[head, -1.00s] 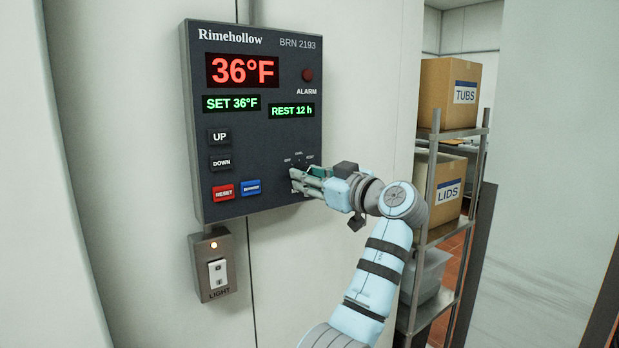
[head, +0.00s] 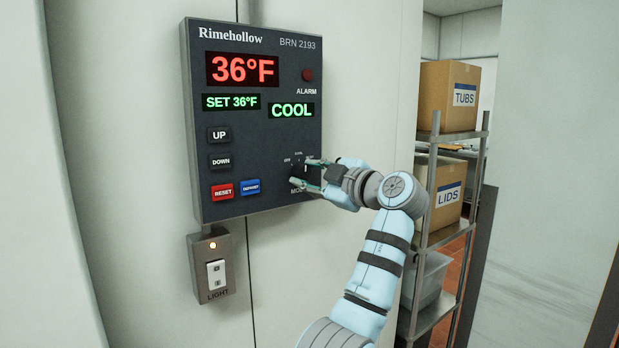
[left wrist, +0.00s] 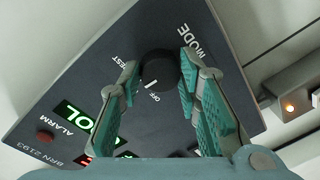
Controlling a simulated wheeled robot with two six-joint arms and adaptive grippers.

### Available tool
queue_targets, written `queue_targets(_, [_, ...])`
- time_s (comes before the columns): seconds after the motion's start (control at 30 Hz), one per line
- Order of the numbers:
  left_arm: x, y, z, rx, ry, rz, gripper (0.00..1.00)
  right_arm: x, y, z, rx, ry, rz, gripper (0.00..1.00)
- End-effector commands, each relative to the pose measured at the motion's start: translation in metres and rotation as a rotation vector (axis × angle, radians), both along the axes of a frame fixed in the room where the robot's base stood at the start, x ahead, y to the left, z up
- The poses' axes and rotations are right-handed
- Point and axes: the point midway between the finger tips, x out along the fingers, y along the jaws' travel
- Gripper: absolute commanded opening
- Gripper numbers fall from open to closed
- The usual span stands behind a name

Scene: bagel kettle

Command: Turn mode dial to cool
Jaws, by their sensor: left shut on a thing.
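The black mode dial (left wrist: 158,70) sits low on the right side of the dark control panel (head: 255,140). In the left wrist view it stands between the two green-padded fingers of my left gripper (left wrist: 160,76), which is shut on it. The panel's lower right display (head: 291,110) reads COOL in green. My right gripper is not in view.
The red RESET button (head: 223,191) and a blue button (head: 250,187) lie left of the dial. A light switch (head: 216,272) is on the wall below the panel. A shelf rack (head: 425,190) with boxes stands at the right.

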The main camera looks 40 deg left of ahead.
Motion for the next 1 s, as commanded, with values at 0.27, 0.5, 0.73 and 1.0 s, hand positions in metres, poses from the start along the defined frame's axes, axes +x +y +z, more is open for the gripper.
queue_targets(0.27, [-0.0001,0.0,0.0004,-0.016,-0.056,0.0,0.03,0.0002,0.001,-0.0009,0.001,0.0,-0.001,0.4])
queue_targets(0.5, [0.0,0.0,0.0005,-0.018,-0.059,0.0,0.03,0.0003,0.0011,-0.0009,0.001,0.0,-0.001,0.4])
queue_targets(0.73, [-0.0001,0.0,0.0004,-0.018,-0.058,-0.001,0.47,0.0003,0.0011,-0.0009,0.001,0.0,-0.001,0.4])
queue_targets(1.0, [-0.0001,0.0002,0.0003,-0.017,-0.058,0.0,0.52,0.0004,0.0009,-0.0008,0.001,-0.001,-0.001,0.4])
